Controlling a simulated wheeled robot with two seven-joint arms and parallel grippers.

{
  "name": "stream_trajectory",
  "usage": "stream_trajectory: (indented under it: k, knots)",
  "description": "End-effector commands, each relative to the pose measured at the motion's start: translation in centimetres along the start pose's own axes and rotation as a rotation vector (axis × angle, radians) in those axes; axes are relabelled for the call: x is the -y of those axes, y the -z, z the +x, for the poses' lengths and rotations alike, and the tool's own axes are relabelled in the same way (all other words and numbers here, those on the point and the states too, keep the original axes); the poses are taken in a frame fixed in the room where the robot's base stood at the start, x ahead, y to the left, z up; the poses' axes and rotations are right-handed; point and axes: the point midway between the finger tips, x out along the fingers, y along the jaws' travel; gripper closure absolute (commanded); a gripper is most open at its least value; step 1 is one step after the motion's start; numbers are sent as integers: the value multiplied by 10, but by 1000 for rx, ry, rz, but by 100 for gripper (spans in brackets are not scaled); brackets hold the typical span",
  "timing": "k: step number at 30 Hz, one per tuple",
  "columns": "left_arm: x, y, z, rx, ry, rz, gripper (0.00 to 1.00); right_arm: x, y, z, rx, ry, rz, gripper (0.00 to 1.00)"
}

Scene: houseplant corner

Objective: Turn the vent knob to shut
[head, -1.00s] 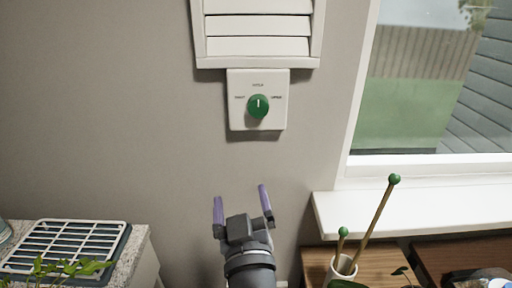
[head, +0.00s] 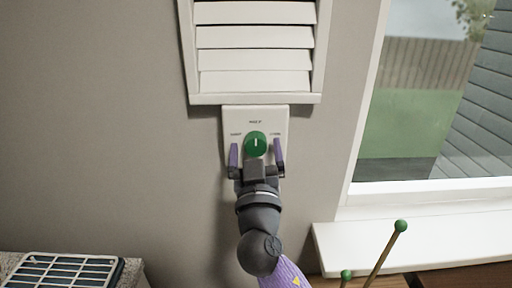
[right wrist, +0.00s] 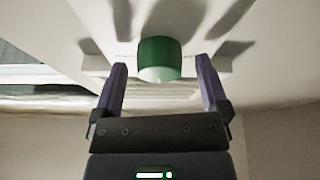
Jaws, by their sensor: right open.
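The green vent knob (head: 255,143) sits on a white plate (head: 256,113) on the wall, below the white slatted vent (head: 254,50). Its white mark points straight up, toward the middle label; small labels also show to its left and right. My right gripper (head: 256,152) is open, with one purple finger on each side of the knob. In the right wrist view the knob (right wrist: 159,60) lies between and beyond the two fingertips (right wrist: 160,77), with a gap on both sides. My left gripper is not in view.
A window (head: 435,100) with a white sill (head: 420,240) is to the right. Green-tipped stakes (head: 388,250) rise at the lower right. A slatted tray (head: 62,272) lies at the lower left.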

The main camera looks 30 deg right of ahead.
Motion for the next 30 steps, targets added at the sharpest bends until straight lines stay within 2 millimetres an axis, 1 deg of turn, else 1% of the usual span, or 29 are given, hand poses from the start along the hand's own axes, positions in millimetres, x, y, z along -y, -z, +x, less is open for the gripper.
stream_trajectory:
  k: [4, 5, 6, 8, 9, 11, 12, 14, 15, 18, 25, 30]
  knots:
    - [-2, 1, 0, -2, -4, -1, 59, 0, 0, 0, 0, 0, 0, 5]
    - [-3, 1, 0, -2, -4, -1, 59, 0, 0, 0, 0, 0, 0, 8]
    - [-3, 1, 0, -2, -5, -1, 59, 0, 0, 0, 0, 0, 0, 16]
    - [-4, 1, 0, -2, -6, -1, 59, 0, 0, 0, 0, 0, -1, 29]
    - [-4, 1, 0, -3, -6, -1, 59, 0, 0, 0, 0, 0, -1, 37]
    - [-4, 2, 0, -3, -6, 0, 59, 0, 0, 0, 0, 0, -1, 50]
    - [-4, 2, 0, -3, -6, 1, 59, 0, 0, 0, 0, 0, -1, 58]
    - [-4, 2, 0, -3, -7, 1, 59, 0, 0, 0, 0, 0, -1, 71]
    - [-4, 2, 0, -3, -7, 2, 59, 0, 0, 0, 0, 0, -1, 80]
    - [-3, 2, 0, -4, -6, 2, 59, 0, 0, 0, 0, 0, -1, 100]
    - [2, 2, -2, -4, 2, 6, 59, 0, 0, 0, -1, 9, -23, 100]
    - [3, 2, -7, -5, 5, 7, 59, -1, 1, 0, -5, 36, -94, 100]
